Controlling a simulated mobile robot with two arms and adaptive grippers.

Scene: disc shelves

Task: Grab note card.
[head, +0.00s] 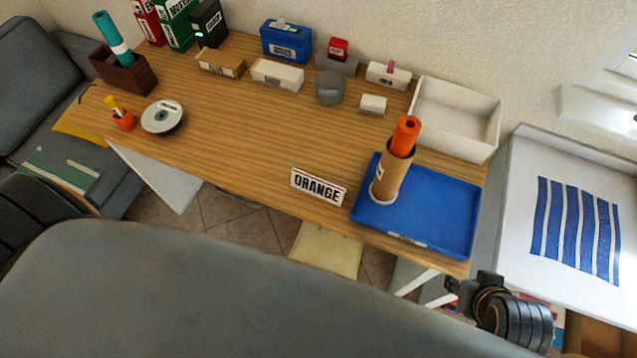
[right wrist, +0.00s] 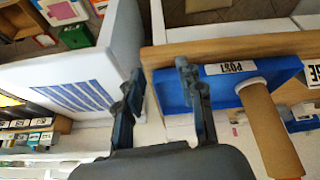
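A white card lettered ORANGE (head: 318,187) stands near the front edge of the wooden table, just left of the blue tray; I cannot tell if it is the note card. Part of a lettered white card (right wrist: 314,75) shows at the right edge of the right wrist view. My right gripper (right wrist: 160,84) is open and empty, its fingers apart near the table's front edge and the tray corner. In the head view my right gripper (head: 458,287) is low, beyond the table's front right corner. My left gripper is out of view; only dark arm parts show at left.
The blue tray (head: 447,218) holds an upright cardboard tube (head: 387,182) with an orange roll (head: 405,137) in it. A white open box (head: 455,148) stands behind. Several small boxes line the wall. The table's middle is clear. A white-walled unit (head: 525,190) stands right of the table.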

